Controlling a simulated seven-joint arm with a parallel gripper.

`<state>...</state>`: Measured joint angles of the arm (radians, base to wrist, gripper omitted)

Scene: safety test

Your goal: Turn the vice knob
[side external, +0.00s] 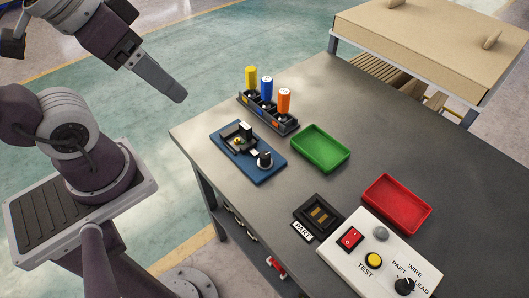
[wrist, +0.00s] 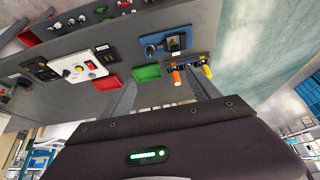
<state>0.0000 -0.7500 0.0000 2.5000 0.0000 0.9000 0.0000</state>
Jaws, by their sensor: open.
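The vice (side external: 240,139) is a small dark device on a blue base plate (side external: 262,176), near the table's left edge in the side view. The blue plate also shows in the wrist view (wrist: 150,40), upper middle, where the knob is too small to make out well. My gripper (side external: 178,96) is up and left of the vice, off the table's edge and apart from it. In the wrist view my gripper (wrist: 163,84) has two fingers spread wide with nothing between them.
A black rack (side external: 283,128) with yellow, blue and orange-topped items stands behind the vice. A green tray (side external: 320,149) is to its right. Farther right are a red tray (side external: 396,204), a black part holder (side external: 318,214) and a white test panel (side external: 345,262). The far tabletop is clear.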

